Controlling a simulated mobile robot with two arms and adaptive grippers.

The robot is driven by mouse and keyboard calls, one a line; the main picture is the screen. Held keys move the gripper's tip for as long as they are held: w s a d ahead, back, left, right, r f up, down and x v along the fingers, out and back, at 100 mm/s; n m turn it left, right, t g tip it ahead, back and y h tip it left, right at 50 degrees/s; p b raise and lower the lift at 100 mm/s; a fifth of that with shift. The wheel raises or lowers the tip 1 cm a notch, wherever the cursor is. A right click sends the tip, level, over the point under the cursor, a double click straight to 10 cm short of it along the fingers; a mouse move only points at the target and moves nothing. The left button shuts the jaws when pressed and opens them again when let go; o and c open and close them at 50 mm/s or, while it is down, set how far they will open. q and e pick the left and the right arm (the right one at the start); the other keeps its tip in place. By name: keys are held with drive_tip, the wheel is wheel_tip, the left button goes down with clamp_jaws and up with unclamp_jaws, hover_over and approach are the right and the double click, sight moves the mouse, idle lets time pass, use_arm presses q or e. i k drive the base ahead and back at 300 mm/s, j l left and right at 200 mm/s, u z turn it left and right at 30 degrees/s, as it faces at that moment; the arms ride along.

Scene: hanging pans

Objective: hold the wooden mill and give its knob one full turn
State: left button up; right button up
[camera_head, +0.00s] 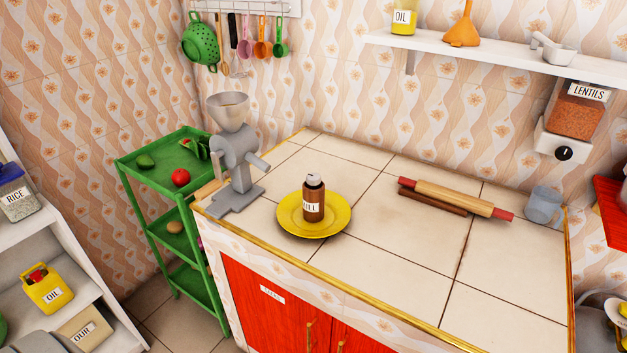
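The wooden mill (313,199) is a small brown upright cylinder with a pale label and a light grey knob (314,179) on top. It stands on a yellow plate (290,220) on the tiled counter (385,270), left of the counter's middle. Nothing touches the mill apart from the plate under it. Neither of my grippers shows in the head view.
A grey grinder (236,155) stands at the counter's left corner, close to the plate. A white shelf (480,55) hangs above. The counter's front right is clear.

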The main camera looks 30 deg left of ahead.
sight(312, 178)
drive_tip(key=i+j, duration=0.1)
drive_tip(key=j, duration=0.55)
drive_tip(key=i+j+z, duration=0.1)
drive_tip(key=j, duration=0.5)
drive_tip(key=i+j, duration=0.15)
drive_tip(key=j, duration=0.5)
